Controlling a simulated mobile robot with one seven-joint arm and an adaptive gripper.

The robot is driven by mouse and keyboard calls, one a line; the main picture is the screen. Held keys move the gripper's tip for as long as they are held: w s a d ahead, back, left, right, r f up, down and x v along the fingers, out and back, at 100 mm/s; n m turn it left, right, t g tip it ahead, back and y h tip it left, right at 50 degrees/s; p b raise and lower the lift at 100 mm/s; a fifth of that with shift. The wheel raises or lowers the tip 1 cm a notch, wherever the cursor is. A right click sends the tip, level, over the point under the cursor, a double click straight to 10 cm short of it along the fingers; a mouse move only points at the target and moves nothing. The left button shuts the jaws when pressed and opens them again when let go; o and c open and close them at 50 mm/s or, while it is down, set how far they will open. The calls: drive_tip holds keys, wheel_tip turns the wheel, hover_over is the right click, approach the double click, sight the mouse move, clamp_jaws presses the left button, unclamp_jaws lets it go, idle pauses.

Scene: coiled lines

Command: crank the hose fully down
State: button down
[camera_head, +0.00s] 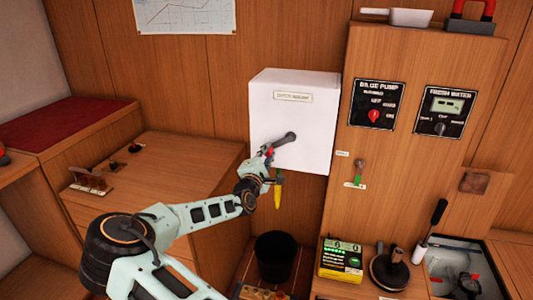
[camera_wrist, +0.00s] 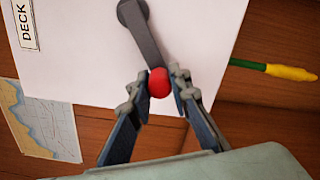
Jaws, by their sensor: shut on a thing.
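A white box (camera_head: 312,112) with a label plate is fixed to the wooden wall in the head view; its white face (camera_wrist: 100,45) also fills much of the wrist view. A dark crank arm (camera_head: 285,138) comes out of its front and slants down to the left. The crank (camera_wrist: 138,25) ends in a red knob (camera_wrist: 159,83). My gripper (camera_head: 267,154) is at the lower left of the crank. In the wrist view my gripper (camera_wrist: 160,86) is shut on the red knob, with a finger on each side. The hose's green end with a yellow nozzle (camera_head: 278,192) hangs below the box.
A black bucket (camera_head: 275,257) stands below the hose. A wooden cabinet (camera_head: 403,180) with bilge pump and fresh water panels is at the right. A wooden drawer unit (camera_head: 190,165) with small items on top is at the left.

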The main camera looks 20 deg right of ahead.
drive_tip(key=shift+s+d+f, duration=0.1)
drive_tip(key=shift+d+f, duration=0.05)
idle(0.4)
drive_tip(key=c, duration=1.8)
unclamp_jaws()
drive_tip(key=shift+o, duration=0.2)
drive_tip(key=v, duration=1.2)
